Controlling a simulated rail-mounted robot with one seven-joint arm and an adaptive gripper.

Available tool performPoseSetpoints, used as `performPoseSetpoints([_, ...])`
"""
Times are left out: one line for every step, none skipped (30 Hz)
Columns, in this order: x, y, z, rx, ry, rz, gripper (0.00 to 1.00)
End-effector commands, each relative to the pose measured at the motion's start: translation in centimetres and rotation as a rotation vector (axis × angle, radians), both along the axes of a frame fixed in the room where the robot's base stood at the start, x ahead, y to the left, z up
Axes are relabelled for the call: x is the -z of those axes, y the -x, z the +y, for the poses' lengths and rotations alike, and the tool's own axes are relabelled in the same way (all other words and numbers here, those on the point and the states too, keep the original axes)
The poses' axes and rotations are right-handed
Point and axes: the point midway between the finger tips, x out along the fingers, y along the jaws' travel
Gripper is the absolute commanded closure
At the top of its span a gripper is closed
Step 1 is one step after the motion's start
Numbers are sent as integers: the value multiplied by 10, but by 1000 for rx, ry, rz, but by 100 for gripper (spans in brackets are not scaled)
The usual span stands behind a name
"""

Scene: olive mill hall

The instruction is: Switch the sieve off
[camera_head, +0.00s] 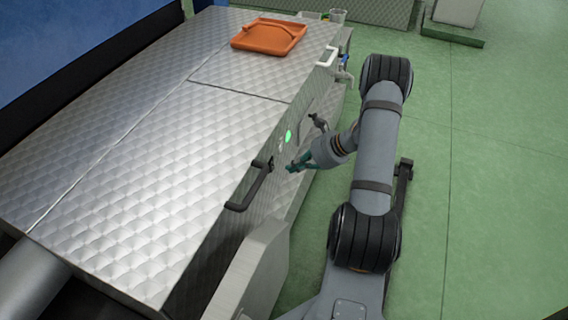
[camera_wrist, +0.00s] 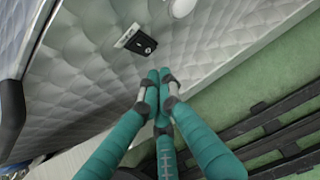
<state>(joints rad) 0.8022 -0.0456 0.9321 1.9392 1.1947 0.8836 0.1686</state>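The sieve appears to be the large quilted-steel machine (camera_head: 150,150), seen from above in the head view. A green lamp (camera_head: 288,136) glows on its side panel. In the wrist view, a black switch (camera_wrist: 141,43) sits on a small plate with a pale label on that panel. My gripper (camera_head: 291,168) is beside the panel, below the green lamp. In the wrist view its teal fingers (camera_wrist: 160,76) are together with nothing between them. The tips are just below the switch in the picture; I cannot tell whether they touch the panel.
A black bar handle (camera_head: 249,187) juts from the panel near my gripper. A white handle (camera_head: 327,57) and a blue-handled tap (camera_head: 344,62) are farther along. An orange tray (camera_head: 268,36) lies on top. A pale round part (camera_wrist: 181,8) shows near the switch. Green floor (camera_head: 480,180) lies open at right.

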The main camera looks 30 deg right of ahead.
Motion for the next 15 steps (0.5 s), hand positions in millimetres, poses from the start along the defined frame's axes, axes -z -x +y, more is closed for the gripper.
performPoseSetpoints([-18, 3, -5, 0, 4, -7, 100])
performPoseSetpoints([-24, 7, -8, -1, 4, -5, 100])
performPoseSetpoints([-31, 11, -11, 0, 4, -6, 100])
performPoseSetpoints([-36, 15, -14, 0, 3, -5, 100])
performPoseSetpoints([-40, 18, -16, 0, 4, -4, 100])
performPoseSetpoints([-47, 22, -19, 1, 4, -6, 100])
performPoseSetpoints([-51, 25, -21, -1, 4, -5, 100])
performPoseSetpoints([-55, 27, -23, 0, 3, -5, 100])
performPoseSetpoints([-60, 30, -26, -2, 4, -4, 100])
performPoseSetpoints([-63, 32, -27, 0, 4, -4, 100])
performPoseSetpoints([-65, 34, -29, -1, 3, -4, 100])
performPoseSetpoints([-69, 37, -30, -2, 3, -4, 100])
performPoseSetpoints([-71, 38, -31, -2, 2, -4, 100])
performPoseSetpoints([-72, 39, -32, -2, 2, -4, 100])
performPoseSetpoints([-74, 41, -33, -3, 2, -4, 100])
